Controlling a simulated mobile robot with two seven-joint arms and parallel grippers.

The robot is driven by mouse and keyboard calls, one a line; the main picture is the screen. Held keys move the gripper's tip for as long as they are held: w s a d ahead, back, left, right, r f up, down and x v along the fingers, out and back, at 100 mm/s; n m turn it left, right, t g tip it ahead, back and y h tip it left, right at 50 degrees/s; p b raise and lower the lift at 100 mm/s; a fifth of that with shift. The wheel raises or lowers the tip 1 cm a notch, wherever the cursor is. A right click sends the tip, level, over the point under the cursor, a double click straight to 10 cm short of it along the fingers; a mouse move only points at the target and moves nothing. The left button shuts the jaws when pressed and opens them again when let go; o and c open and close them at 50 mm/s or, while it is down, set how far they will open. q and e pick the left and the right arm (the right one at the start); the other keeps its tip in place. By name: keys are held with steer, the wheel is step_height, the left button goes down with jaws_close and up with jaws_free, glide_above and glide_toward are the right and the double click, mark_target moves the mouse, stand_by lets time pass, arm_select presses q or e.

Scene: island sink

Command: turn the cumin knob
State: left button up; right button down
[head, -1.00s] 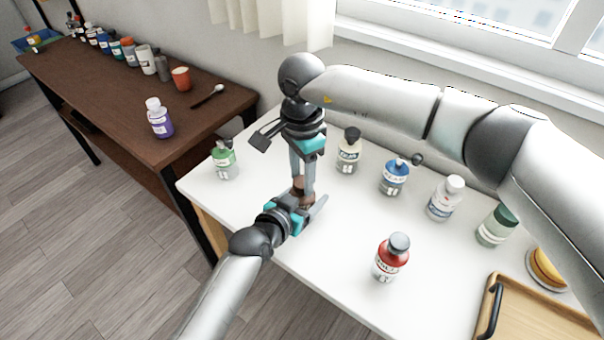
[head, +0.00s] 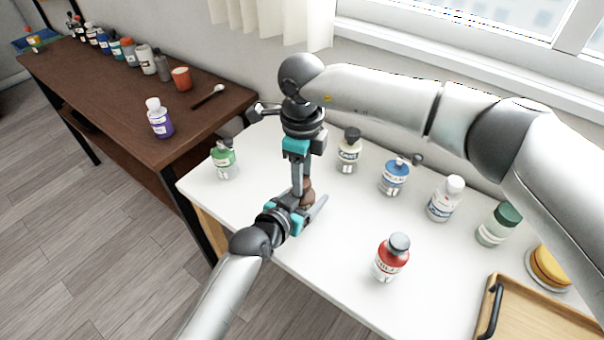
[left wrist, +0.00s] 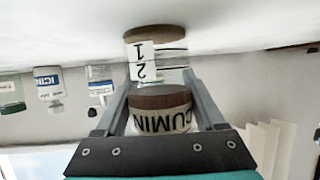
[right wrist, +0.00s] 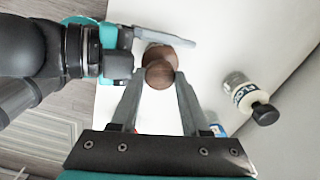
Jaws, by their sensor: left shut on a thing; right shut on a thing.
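The cumin bottle (head: 307,190) stands on the white table between my two grippers, mostly hidden by them in the head view. In the left wrist view, upside down, the bottle (left wrist: 160,100) shows a brown CUMIN band, a clear body and a white tag marked 1 and 2. My left gripper (head: 310,208) comes in low from the side and is shut on the bottle. My right gripper (head: 300,188) points down from above and is shut on the brown round knob (right wrist: 160,73), seen between its fingers in the right wrist view.
A green-labelled bottle (head: 223,160) stands left; cream (head: 349,152), blue (head: 395,178) and white (head: 445,199) bottles stand right. A red bottle (head: 391,258) is nearer the front. A wooden tray (head: 535,312) lies front right. A brown side table (head: 110,95) stands left.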

steer(key=m, duration=0.4)
steer(key=shift+m, duration=2.6)
steer(key=shift+c, duration=1.8)
jaws_free()
step_height(320, 180, up, 12)
